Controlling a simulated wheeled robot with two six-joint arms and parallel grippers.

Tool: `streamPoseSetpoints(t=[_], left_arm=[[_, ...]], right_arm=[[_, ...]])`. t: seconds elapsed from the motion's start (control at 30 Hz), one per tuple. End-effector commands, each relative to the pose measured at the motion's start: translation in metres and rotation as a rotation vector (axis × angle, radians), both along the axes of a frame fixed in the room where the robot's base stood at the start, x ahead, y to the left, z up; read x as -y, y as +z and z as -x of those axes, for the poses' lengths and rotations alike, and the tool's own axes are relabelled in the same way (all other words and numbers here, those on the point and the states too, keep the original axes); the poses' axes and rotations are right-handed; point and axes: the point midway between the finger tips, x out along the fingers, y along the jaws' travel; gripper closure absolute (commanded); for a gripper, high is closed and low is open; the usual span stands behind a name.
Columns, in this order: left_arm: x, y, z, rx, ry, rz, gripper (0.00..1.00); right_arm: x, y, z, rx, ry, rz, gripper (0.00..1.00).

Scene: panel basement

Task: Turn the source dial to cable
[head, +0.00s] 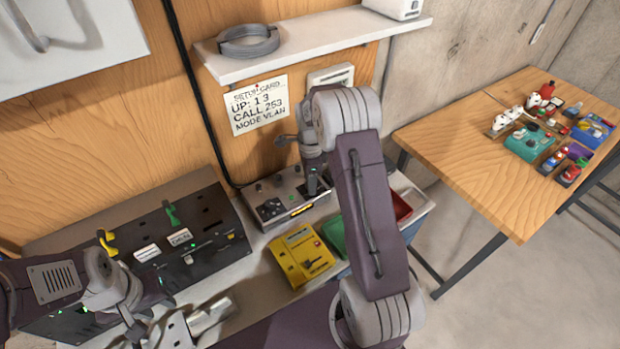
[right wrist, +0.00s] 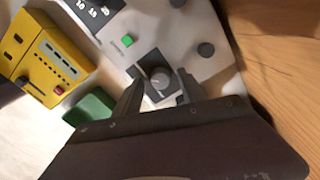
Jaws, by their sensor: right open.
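The source dial appears to be the dark round dial with a grey cap (right wrist: 159,79) in the right wrist view. It sits on the sloped face of a grey box, which also shows in the head view (head: 262,192). A light pointer mark shows on its cap; its labels are too small to read. My right gripper (right wrist: 160,92) is open, with one finger on each side of the dial; contact cannot be told.
A yellow device (head: 301,256) and a green tray (head: 333,237) stand close in front of the grey box. A dark switch panel (head: 200,225) lies left of it. A setup card (head: 259,105) hangs behind, under a shelf (head: 310,45). A cluttered wooden table (head: 480,160) stands right.

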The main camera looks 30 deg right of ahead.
Motion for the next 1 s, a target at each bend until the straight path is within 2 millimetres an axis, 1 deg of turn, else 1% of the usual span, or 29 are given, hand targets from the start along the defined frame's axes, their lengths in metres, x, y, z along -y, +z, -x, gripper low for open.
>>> streamPoseSetpoints(t=[0.13, 0.17, 0.2, 0.27, 0.3, 0.33, 0.67, 0.87, 1.0], left_arm=[[0.0000, -0.0002, 0.0001, 0.000, 0.000, 0.000, 0.64], [0.0000, -0.0002, 0.0001, 0.000, 0.000, 0.000, 0.64], [0.0000, -0.0002, 0.0001, 0.000, 0.000, 0.000, 0.64], [0.0000, -0.0002, 0.0001, 0.000, 0.000, 0.000, 0.64], [0.0000, -0.0002, 0.0000, 0.000, 0.000, 0.000, 0.64], [0.0000, -0.0002, 0.0000, 0.000, 0.000, 0.000, 0.64], [0.0000, 0.0012, 0.0000, 0.000, 0.000, 0.000, 0.64], [0.0000, 0.0049, 0.0000, 0.000, 0.000, 0.000, 0.64], [-0.0001, 0.0081, 0.0000, 0.000, 0.000, 0.000, 0.64]], right_arm=[[-0.0001, -0.0001, -0.0001, 0.001, 0.000, 0.000, 0.52], [-0.0001, 0.0000, -0.0001, 0.001, 0.000, 0.000, 0.55], [0.0000, 0.0000, -0.0002, 0.001, 0.000, 0.000, 0.66], [0.0000, 0.0001, -0.0002, 0.001, 0.000, 0.000, 0.82], [0.0001, 0.0002, -0.0002, 0.001, 0.000, 0.000, 0.94], [0.0000, 0.0002, -0.0002, 0.001, 0.000, 0.000, 1.00], [0.0001, 0.0007, -0.0002, 0.000, 0.035, 0.000, 1.00], [0.0002, 0.0014, -0.0005, 0.000, 0.145, 0.000, 1.00], [0.0002, 0.0018, -0.0008, 0.001, 0.265, 0.000, 1.00]])
